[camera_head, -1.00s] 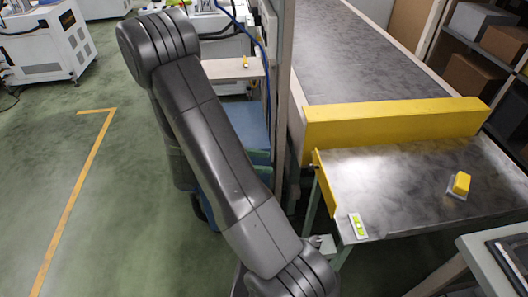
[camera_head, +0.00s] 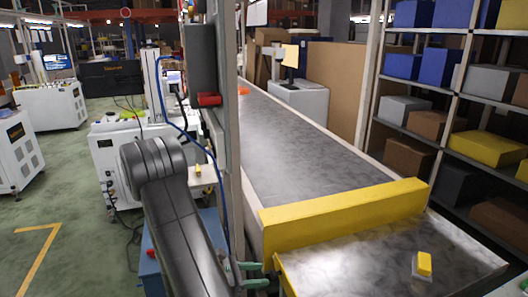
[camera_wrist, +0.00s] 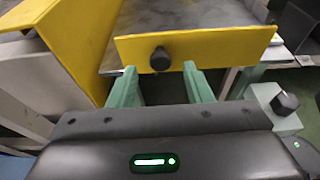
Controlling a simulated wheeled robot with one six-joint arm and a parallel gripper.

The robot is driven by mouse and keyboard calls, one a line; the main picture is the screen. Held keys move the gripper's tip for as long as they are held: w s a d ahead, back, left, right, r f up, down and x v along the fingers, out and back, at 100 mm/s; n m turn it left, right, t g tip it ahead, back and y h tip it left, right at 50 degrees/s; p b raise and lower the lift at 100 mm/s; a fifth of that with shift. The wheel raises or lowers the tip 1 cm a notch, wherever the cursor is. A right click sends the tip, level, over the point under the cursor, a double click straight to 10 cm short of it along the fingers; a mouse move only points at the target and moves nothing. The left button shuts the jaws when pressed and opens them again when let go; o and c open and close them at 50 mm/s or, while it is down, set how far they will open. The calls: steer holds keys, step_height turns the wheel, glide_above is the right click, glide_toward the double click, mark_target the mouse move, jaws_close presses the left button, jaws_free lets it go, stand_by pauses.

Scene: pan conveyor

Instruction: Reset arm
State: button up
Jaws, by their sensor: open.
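My dark grey arm (camera_head: 175,215) stands at the lower left of the conveyor in the head view. My gripper (camera_wrist: 160,80) shows two green fingers in the wrist view, spread apart with nothing held between them. A yellow plate with a black knob (camera_wrist: 160,59) lies just beyond the fingertips; I cannot tell whether they touch it. In the head view the green fingers (camera_head: 252,274) show at the bottom, beside the left corner of the metal end table (camera_head: 350,262).
A yellow barrier (camera_head: 345,217) crosses the end of the grey conveyor (camera_head: 310,150). A yellow block (camera_head: 424,263) sits on a small pale base on the end table. Shelves with boxes (camera_head: 425,92) line the right. A post (camera_head: 225,110) stands close to my arm. Open floor lies left.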

steer(key=shift+x, duration=1.65)
steer(key=shift+a, duration=0.1)
